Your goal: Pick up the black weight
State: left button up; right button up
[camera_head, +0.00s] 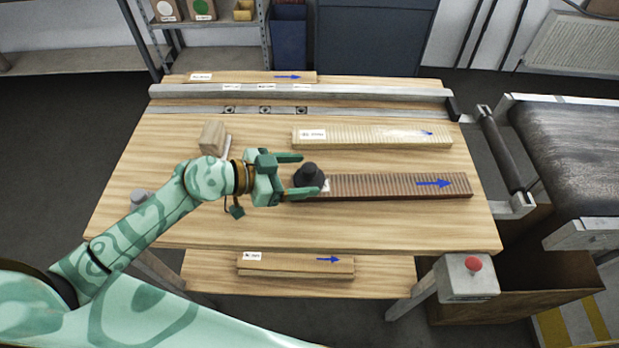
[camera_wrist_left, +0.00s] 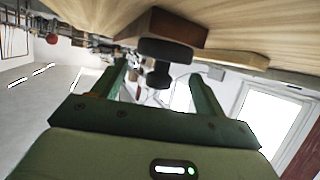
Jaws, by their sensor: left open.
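The black weight (camera_head: 308,175) stands on the left end of a dark brown ribbed board (camera_head: 395,186) on the wooden table. My left gripper (camera_head: 308,174) is open, with one green finger on the far side of the weight and one on the near side. In the left wrist view the black weight (camera_wrist_left: 160,62) lies between the tips of my open left gripper (camera_wrist_left: 160,82), its knob toward the palm. I cannot tell whether the fingers touch it. My right gripper is not in view.
A pale ribbed board (camera_head: 375,136) lies behind, and a wooden block (camera_head: 213,138) stands left of it. A metal rail (camera_head: 300,92) crosses the table's back. A conveyor (camera_head: 575,150) and a box with a red button (camera_head: 466,280) are at right. A lower shelf holds another board (camera_head: 295,265).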

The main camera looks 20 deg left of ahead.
aim_at(302, 174)
pick_arm(q)
jog(key=x, duration=0.3)
jog(key=shift+a+f, duration=0.1)
jog(key=c, duration=1.5)
jog(key=shift+s, duration=0.1)
grip_shut()
